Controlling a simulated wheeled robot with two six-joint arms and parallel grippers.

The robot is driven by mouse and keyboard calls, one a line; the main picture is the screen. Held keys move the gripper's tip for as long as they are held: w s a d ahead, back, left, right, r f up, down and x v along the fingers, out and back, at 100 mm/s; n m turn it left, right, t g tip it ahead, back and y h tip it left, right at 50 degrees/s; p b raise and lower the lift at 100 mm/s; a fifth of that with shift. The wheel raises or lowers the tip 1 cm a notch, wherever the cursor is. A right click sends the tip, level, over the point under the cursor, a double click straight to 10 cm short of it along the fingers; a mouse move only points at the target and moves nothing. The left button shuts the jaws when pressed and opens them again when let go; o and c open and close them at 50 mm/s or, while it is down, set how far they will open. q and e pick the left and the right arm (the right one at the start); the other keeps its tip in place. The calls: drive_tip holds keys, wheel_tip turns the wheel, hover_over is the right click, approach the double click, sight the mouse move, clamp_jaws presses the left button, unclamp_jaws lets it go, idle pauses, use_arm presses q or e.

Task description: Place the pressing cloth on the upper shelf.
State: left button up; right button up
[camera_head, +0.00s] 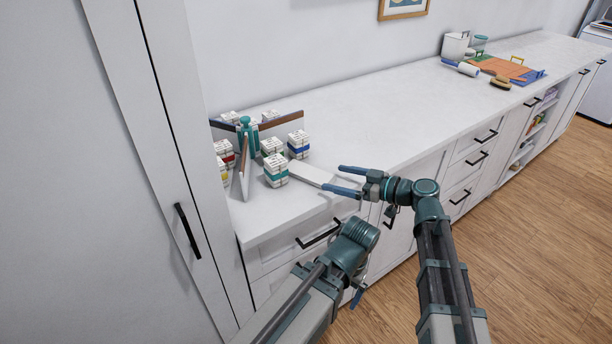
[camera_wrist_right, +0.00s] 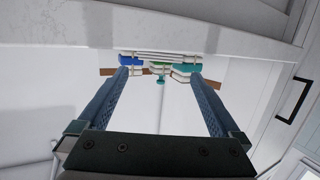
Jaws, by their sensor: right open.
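No pressing cloth can be clearly told in either view. A flat orange piece (camera_head: 500,66) lies at the far end of the counter, but I cannot tell whether it is cloth. My right gripper (camera_head: 347,180) is open and apparently empty at the counter's front edge, right of a flat white piece (camera_head: 311,174). Its two parted fingers (camera_wrist_right: 158,74) also show in the right wrist view. My left gripper (camera_head: 357,292) is low in front of the drawers, mostly hidden by its own wrist. Open shelves (camera_head: 530,142) with small items are set into the cabinet at right.
A divided organizer with a teal post (camera_head: 248,135) and several white boxes stands on the counter's near end. A lint roller (camera_head: 462,67), brush (camera_head: 500,83) and white bin (camera_head: 455,45) sit at the far end. The counter's middle (camera_head: 385,105) is clear.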

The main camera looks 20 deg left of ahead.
sight(310, 172)
drive_tip(key=shift+x, duration=1.8)
drive_tip(key=b+x, duration=0.1)
drive_tip(key=x, duration=0.4)
drive_tip(key=shift+w+f+b, duration=0.1)
drive_tip(key=shift+w+b, duration=0.15)
drive_tip(key=shift+b, duration=0.05)
drive_tip(key=c, duration=1.3)
wheel_tip(310, 172, up, 13)
drive_tip(key=p, duration=1.2)
drive_tip(key=shift+p, duration=0.4)
